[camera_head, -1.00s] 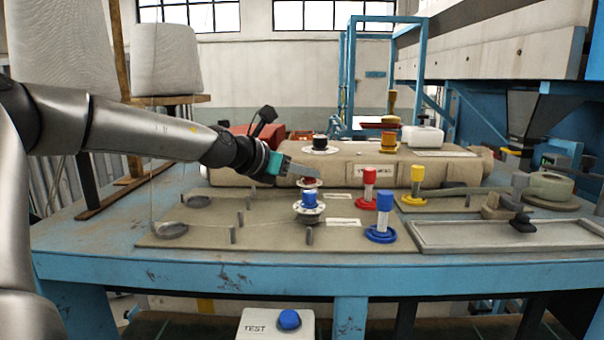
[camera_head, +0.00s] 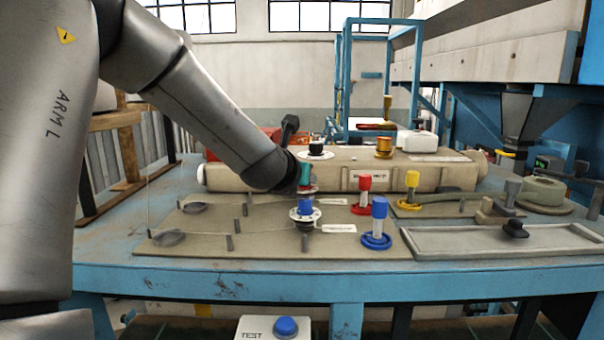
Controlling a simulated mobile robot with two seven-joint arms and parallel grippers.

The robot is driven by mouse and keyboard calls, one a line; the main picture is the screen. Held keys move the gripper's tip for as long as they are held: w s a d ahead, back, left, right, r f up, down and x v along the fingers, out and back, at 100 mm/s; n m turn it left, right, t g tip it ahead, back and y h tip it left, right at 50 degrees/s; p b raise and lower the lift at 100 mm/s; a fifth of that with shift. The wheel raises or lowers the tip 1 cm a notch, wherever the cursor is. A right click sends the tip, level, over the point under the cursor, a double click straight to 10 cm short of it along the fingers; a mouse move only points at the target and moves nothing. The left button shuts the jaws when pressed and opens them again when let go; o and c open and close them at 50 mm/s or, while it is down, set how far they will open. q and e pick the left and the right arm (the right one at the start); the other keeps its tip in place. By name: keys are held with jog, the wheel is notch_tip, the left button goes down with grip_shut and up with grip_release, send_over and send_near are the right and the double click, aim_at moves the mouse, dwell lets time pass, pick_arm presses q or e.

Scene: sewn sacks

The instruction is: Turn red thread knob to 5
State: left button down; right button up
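The red thread knob with its pale dial (camera_head: 309,189) sits on the work table just behind the blue knob (camera_head: 306,206). Only a sliver of it shows, and its pointer and numbers cannot be read. My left arm comes in from the upper left and angles down to it. My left gripper (camera_head: 304,182) points down right at the knob, with a teal part showing. Its fingers are mostly hidden behind the wrist, so I cannot see whether they are closed on the knob. My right gripper is not in view.
The blue knob's white dial is close in front of my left gripper. A red-capped post (camera_head: 366,181), a blue-capped post (camera_head: 379,207) and a yellow-capped post (camera_head: 412,180) stand to the right. A beige roll-shaped housing (camera_head: 440,172) lies behind. A TEST box (camera_head: 262,328) is below the front edge.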

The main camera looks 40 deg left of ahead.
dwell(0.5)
pick_arm(q)
jog(key=c, duration=0.6)
grip_release()
jog(key=shift+c, duration=0.2)
jog(key=v, duration=1.5)
jog(key=shift+d, duration=0.2)
